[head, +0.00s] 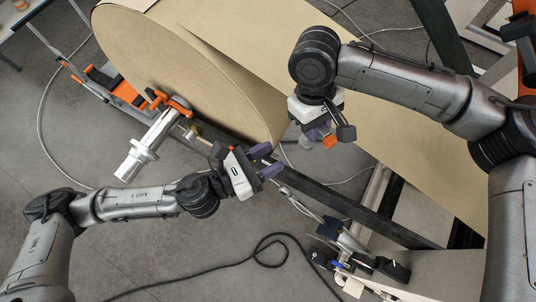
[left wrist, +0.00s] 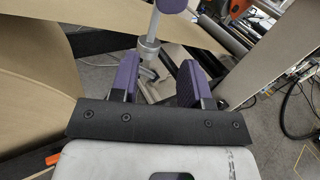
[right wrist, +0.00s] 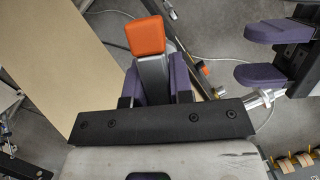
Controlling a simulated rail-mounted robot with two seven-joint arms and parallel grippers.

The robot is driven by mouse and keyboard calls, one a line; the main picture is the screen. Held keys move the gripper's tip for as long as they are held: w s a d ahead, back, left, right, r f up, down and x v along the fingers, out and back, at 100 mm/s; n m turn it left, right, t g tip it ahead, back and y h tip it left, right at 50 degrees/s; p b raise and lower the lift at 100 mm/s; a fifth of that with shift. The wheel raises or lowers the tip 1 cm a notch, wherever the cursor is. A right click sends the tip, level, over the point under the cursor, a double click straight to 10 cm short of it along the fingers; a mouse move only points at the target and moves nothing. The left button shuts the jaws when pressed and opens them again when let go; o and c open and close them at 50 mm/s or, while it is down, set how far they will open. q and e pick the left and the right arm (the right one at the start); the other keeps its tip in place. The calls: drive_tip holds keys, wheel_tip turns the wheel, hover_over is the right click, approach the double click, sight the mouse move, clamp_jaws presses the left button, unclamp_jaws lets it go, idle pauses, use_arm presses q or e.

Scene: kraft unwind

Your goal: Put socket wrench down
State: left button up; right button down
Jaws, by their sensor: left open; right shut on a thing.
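My right gripper (head: 325,138) is shut on a grey tool with an orange end, which seems to be the socket wrench (right wrist: 146,38). In the right wrist view its grey bar sits between the purple fingers and the orange block points away from the camera. The orange end also shows below the gripper in the head view (head: 330,141). The part of the tool behind the jaws is hidden. My left gripper (head: 267,162) is open, to the left of and lower than the right one in the head view. Its purple fingers stand apart in the left wrist view.
A large kraft paper roll (head: 185,75) stands at upper left, with a silver shaft (head: 150,145) and orange clamp at its core. The paper web (head: 400,165) spans the right. A low bench (head: 425,275) with parts is at lower right. A black cable lies on the floor.

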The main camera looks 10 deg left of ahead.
use_arm(q)
drive_tip(key=shift+m, duration=0.4)
drive_tip(key=x, duration=1.2)
